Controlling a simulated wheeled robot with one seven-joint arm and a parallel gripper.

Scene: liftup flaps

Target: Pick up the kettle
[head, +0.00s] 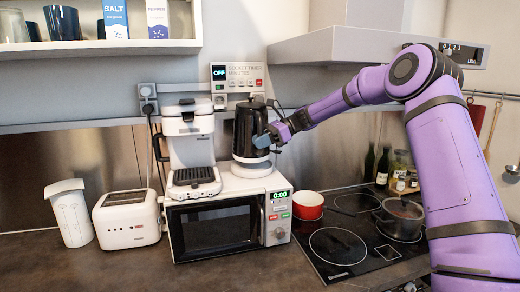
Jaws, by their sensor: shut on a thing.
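The black kettle (247,128) stands upright on its white base (252,164) on top of the white microwave (230,215). My gripper (266,139) reaches in from the right and is at the kettle's right side, shut on it, where the handle appears to be. The gripper partly hides that side of the kettle, so the exact grip on the handle cannot be made out. The kettle shows no clear gap from its base.
A white coffee machine (188,140) stands close left of the kettle. A toaster (127,217) and a white pitcher (70,212) are farther left. The range hood (330,46) and wall shelf (100,46) hang above.

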